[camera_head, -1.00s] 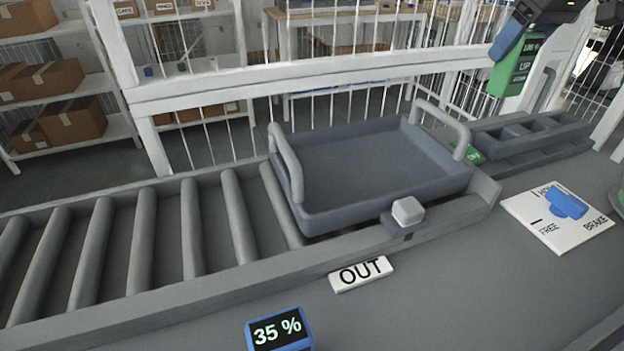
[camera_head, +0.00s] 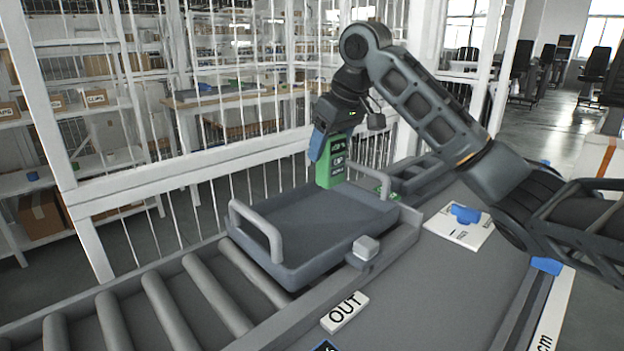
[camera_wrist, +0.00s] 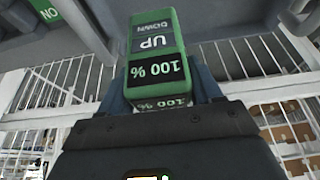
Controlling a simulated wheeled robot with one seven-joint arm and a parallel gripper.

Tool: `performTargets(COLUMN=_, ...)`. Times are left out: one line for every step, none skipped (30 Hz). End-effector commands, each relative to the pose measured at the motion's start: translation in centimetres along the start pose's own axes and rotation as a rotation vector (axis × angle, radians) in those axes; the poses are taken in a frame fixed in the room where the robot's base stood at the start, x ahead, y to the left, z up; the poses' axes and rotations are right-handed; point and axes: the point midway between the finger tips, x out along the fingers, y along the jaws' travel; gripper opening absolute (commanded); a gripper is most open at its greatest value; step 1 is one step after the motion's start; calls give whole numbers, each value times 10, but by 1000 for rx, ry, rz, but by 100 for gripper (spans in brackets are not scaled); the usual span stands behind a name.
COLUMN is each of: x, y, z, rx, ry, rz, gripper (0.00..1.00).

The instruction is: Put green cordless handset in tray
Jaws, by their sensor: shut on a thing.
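The green cordless handset (camera_head: 329,168) hangs from my gripper (camera_head: 322,143), which is shut on its upper part. In the wrist view the handset (camera_wrist: 156,35) shows UP and DOWN keys and a display reading 100 %, between the fingers of my gripper (camera_wrist: 160,92). The handset is upright over the far right part of the grey tray (camera_head: 305,225). I cannot tell whether its lower end is above the tray or just behind its rim. The tray has two raised handles, is empty, and sits at the end of the roller track.
Rollers (camera_head: 215,290) run to the left of the tray. A white-topped catch (camera_head: 366,247) stands at the tray's near side, with an OUT label (camera_head: 345,311) below. A white plate with a blue lever (camera_head: 466,214) lies right. A barred fence (camera_head: 180,180) stands behind.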

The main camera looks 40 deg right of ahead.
Motion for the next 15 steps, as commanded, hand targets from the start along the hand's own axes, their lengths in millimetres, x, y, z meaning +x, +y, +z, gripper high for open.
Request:
performTargets(x=6, y=-10, z=0, rx=-2, ry=0, rz=-1, gripper=26)
performTargets(x=9, y=-14, z=0, rx=-2, ry=-1, rz=0, gripper=26)
performTargets(x=13, y=-20, z=0, rx=-2, ry=0, rz=0, gripper=26)
performTargets(x=15, y=-24, z=0, rx=-1, ry=0, rz=0, gripper=26)
performTargets(x=18, y=-27, z=0, rx=0, ry=1, rz=1, gripper=26)
performTargets(x=20, y=-30, z=0, rx=-1, ry=1, rz=1, gripper=26)
performTargets(x=21, y=-32, z=0, rx=0, ry=1, rz=1, gripper=26)
performTargets(x=22, y=-33, z=0, rx=0, ry=1, rz=1, gripper=26)
performTargets(x=23, y=-34, z=0, rx=1, ry=1, rz=1, gripper=26)
performTargets(x=24, y=-35, z=0, rx=2, ry=0, rz=1, gripper=26)
performTargets(x=26, y=-35, z=1, rx=2, ry=0, rz=1, gripper=26)
performTargets(x=28, y=-35, z=2, rx=2, ry=0, rz=1, gripper=26)
performTargets(x=31, y=-35, z=3, rx=2, ry=-1, rz=1, gripper=26)
performTargets(x=35, y=-35, z=5, rx=2, ry=0, rz=1, gripper=26)
performTargets(x=40, y=-35, z=7, rx=2, ry=-1, rz=1, gripper=26)
